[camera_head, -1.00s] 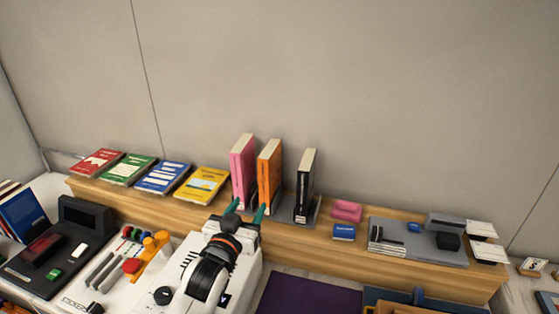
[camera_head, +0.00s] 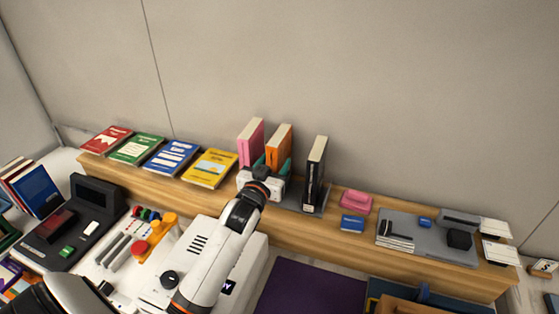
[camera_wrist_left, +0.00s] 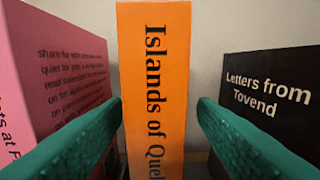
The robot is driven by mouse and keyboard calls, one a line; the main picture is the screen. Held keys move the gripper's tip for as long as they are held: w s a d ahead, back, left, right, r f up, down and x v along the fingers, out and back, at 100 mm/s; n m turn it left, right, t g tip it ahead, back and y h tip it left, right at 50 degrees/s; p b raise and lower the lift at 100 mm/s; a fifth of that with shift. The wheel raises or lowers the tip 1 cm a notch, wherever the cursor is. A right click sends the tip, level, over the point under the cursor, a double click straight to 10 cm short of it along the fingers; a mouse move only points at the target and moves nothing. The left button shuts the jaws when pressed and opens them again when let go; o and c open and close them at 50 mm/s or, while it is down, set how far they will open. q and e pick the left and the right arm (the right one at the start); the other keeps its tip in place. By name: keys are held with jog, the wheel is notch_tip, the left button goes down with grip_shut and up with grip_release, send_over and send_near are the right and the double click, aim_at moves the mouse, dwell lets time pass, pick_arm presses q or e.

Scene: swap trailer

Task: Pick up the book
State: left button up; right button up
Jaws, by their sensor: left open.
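An orange book (camera_head: 279,141) stands upright on the wooden shelf between a pink book (camera_head: 251,140) and a black book (camera_head: 315,172). My left gripper (camera_head: 272,164) is in front of the orange book, open, with its green fingers to either side of the spine. In the left wrist view the orange book (camera_wrist_left: 154,90) is centred, its spine reading "Islands of Quel…". The left gripper (camera_wrist_left: 158,110) shows a gap on both sides of it. The pink book (camera_wrist_left: 60,70) is at left and the black book (camera_wrist_left: 270,90) at right. The lower part of the orange book is hidden in the head view.
Red, green, blue and yellow books lie flat to the left; the yellow one (camera_head: 209,168) is nearest. A pink block (camera_head: 356,201) and a grey tray (camera_head: 420,240) sit to the right. A white machine (camera_head: 200,250) stands below the shelf (camera_head: 300,228). A plain wall is behind.

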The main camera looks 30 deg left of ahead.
pick_arm(q)
jog(key=x, duration=0.3)
jog(key=shift+w+a+f+p, duration=0.1)
jog(key=shift+w+a+p, duration=0.05)
jog(key=shift+w+p, duration=0.2)
jog(key=shift+s, duration=0.2)
jog(key=shift+c, duration=1.3)
grip_shut()
jog(key=shift+w, duration=0.1)
